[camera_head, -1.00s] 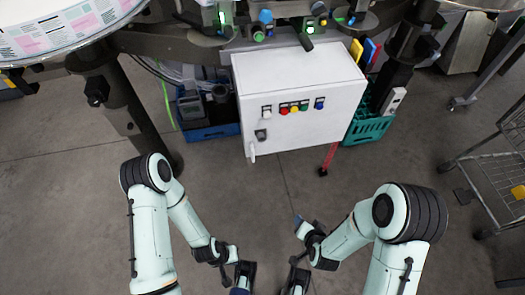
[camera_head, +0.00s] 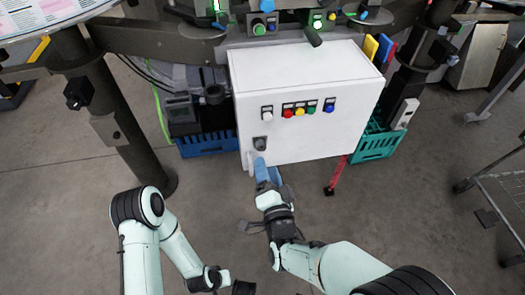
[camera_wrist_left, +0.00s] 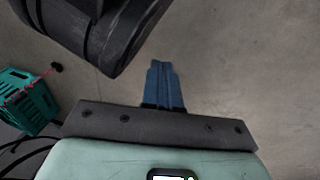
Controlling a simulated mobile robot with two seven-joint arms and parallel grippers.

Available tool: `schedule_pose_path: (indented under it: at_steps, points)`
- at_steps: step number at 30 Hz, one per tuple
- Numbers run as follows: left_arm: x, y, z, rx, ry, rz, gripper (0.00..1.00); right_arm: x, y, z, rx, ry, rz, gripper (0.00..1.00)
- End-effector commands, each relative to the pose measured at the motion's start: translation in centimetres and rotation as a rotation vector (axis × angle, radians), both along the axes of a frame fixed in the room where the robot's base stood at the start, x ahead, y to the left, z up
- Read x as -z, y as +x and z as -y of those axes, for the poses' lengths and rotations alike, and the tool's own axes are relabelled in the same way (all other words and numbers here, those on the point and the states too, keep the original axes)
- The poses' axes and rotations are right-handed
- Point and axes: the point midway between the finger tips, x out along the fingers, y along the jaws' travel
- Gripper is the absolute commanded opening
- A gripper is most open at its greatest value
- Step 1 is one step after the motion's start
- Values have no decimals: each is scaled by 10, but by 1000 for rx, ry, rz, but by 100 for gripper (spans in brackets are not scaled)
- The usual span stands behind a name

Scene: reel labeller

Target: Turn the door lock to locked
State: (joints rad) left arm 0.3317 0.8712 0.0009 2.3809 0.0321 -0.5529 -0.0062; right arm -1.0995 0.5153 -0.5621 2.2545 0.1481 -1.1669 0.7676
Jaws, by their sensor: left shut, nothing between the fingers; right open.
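The white control cabinet (camera_head: 310,75) stands in the middle of the head view. A small dark grey fitting (camera_head: 260,143), which looks like the door lock, sits low at the left of its front face; its turned position is too small to read. My right gripper (camera_head: 264,170), with blue fingers, is just below this fitting, in front of the cabinet's lower left corner. It is open; I cannot tell if it touches the cabinet. My left gripper is low in the head view, mostly cut off; its blue fingers (camera_wrist_left: 165,85) are shut and empty in the left wrist view.
Several coloured buttons (camera_head: 300,110) sit above the fitting. A blue crate (camera_head: 207,145) stands left of the cabinet and a green crate (camera_head: 376,143) right. A dark post (camera_head: 125,130) stands at left, a wire cart (camera_head: 500,190) at right. The floor in front is clear.

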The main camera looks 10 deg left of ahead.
Motion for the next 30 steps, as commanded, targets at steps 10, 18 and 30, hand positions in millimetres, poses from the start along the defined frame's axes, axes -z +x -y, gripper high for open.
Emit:
schedule_pose_path:
  at_steps: [10,18,30]
  points:
    - [17,-19,-3,-4,-3,-63,0,1,54,-25,-1,-2,1,57]
    - [19,-23,-3,-6,-3,-76,0,0,64,-29,-2,-1,-1,57]
    - [19,-22,-3,-5,-4,-75,0,1,64,-29,-2,-1,-1,1]
